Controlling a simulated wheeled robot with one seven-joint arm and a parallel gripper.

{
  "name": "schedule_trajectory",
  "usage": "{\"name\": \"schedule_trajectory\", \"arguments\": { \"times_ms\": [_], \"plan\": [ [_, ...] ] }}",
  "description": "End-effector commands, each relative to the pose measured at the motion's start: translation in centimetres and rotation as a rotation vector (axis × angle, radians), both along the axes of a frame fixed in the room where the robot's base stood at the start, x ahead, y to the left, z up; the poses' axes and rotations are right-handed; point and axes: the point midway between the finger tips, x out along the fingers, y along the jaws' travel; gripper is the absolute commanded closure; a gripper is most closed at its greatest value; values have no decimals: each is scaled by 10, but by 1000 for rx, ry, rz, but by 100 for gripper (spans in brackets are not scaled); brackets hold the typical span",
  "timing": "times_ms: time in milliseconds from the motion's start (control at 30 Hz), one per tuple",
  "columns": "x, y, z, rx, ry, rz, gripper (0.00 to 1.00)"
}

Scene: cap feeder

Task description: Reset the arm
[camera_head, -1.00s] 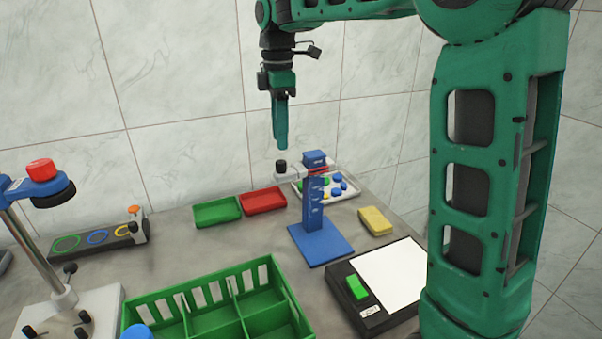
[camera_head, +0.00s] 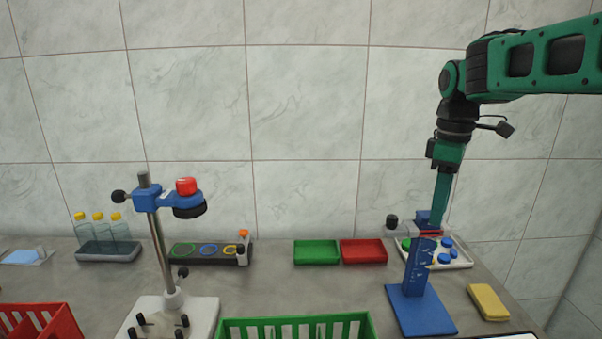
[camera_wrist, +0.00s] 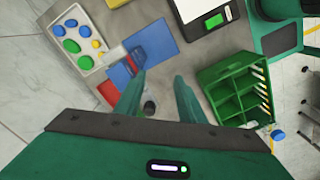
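My gripper (camera_head: 438,215) hangs from the arm at the right of the head view, fingers pointing down. Its tips are behind or beside the top of the blue stand (camera_head: 417,285); I cannot tell the depth gap there. In the wrist view my gripper (camera_wrist: 159,78) has its two green fingers apart, with nothing held between them. The blue stand also shows in the wrist view (camera_wrist: 158,38), beyond the left finger.
A white tray of caps (camera_head: 462,259) and a yellow block (camera_head: 488,302) lie near the stand. Green (camera_head: 316,252) and red (camera_head: 363,251) trays sit left of it. A clamp stand (camera_head: 160,245) and green crate (camera_head: 300,326) are farther left. Open air surrounds the upper arm.

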Motion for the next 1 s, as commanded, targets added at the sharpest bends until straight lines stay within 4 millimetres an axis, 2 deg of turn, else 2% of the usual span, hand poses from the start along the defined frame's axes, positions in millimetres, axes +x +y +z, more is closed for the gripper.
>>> {"name": "schedule_trajectory", "arguments": {
  "times_ms": [33, 100, 300, 500, 600, 700, 800, 1000],
  "plan": [
    [-20, -16, -6, 0, -2, -106, 64],
    [-45, -34, -17, 0, -1, -260, 64],
    [-124, -74, -52, 2, -1, -696, 64],
    [-204, -97, -95, 5, 3, -1112, 64],
    [-236, -100, -114, 7, 6, -1278, 64],
    [-259, -101, -129, 7, 8, -1399, 64],
    [-271, -101, -137, 7, 9, -1465, 64],
    [-276, -101, -140, 7, 9, -1495, 64]
  ]
}}
